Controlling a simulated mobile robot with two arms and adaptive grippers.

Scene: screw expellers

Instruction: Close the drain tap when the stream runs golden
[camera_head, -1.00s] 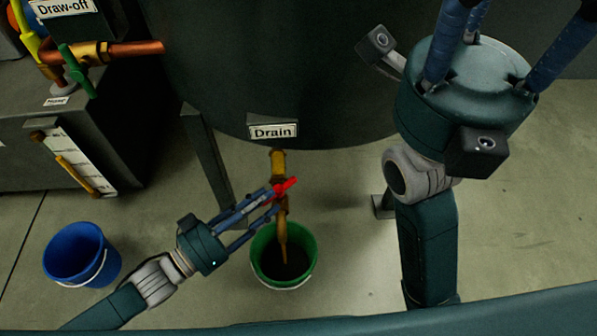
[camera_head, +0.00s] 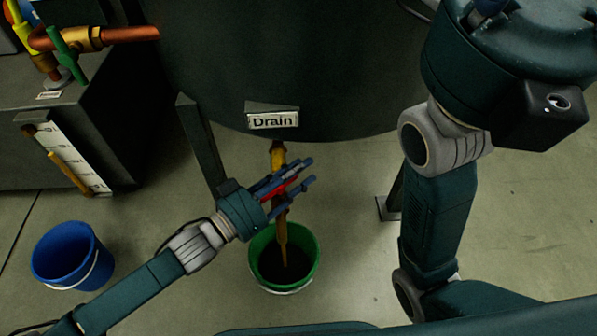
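The drain tap is a brass valve (camera_head: 278,152) under the "Drain" label (camera_head: 273,121), with a red handle (camera_head: 281,187). A golden-brown stream (camera_head: 283,247) runs down from it into a green bucket (camera_head: 313,262) holding dark liquid. My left gripper (camera_head: 313,170) is at the tap, its blue fingers on either side of the red handle and partly hiding it. Whether they touch or clamp the handle I cannot tell.
The large dark tank (camera_head: 330,60) stands on legs above the bucket. A blue bucket (camera_head: 72,255) is on the floor at left. A dark cabinet (camera_head: 95,115) with a white gauge and copper pipework (camera_head: 125,34) stands at upper left.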

